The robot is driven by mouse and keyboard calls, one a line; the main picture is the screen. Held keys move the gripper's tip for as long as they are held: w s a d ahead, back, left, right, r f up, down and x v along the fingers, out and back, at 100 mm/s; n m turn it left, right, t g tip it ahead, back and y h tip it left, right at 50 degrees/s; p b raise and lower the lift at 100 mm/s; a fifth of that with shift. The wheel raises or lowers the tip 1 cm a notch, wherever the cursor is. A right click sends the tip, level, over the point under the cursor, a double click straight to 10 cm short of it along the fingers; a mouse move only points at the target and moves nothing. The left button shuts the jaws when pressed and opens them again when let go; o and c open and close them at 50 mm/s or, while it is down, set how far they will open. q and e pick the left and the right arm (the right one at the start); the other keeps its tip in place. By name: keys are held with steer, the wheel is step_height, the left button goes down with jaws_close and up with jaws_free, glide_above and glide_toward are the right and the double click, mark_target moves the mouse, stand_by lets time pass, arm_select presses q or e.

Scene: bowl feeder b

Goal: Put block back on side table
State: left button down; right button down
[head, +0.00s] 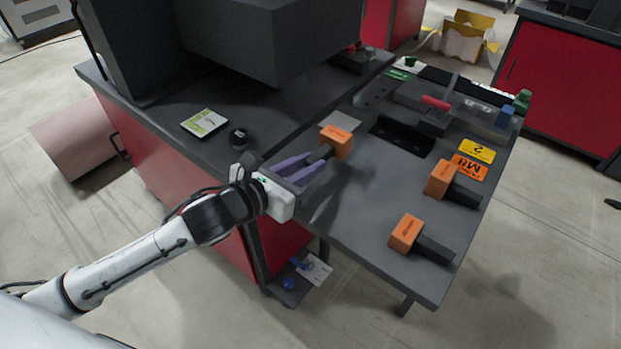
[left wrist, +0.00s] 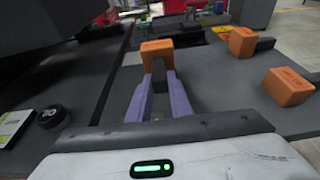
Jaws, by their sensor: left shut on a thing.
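My left gripper (head: 315,161) has purple fingers and is shut on a block with an orange head (head: 337,141) and a dark handle. The held block also shows in the left wrist view (left wrist: 157,46), between the fingertips. It is over the side table (head: 375,180), near its left edge; whether it touches the surface I cannot tell. Two similar orange blocks lie on the side table to the right: one further back (head: 440,178) and one nearer the front (head: 406,232), both with dark handles pointing right. My right gripper is not in view.
A grey square pad (head: 341,121) lies just behind the held block. A dark recess (head: 402,136), yellow label (head: 477,151) and orange label (head: 466,168) are further back. A large dark machine (head: 250,40) stands at the left. The side table's front middle is clear.

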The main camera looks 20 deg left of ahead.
mark_target(308, 189)
arm_select(q)
steer(key=shift+f+b, duration=0.35)
steer(key=shift+f, duration=1.5)
steer(key=c, duration=1.6)
jaws_free()
steer(key=shift+f, duration=0.2)
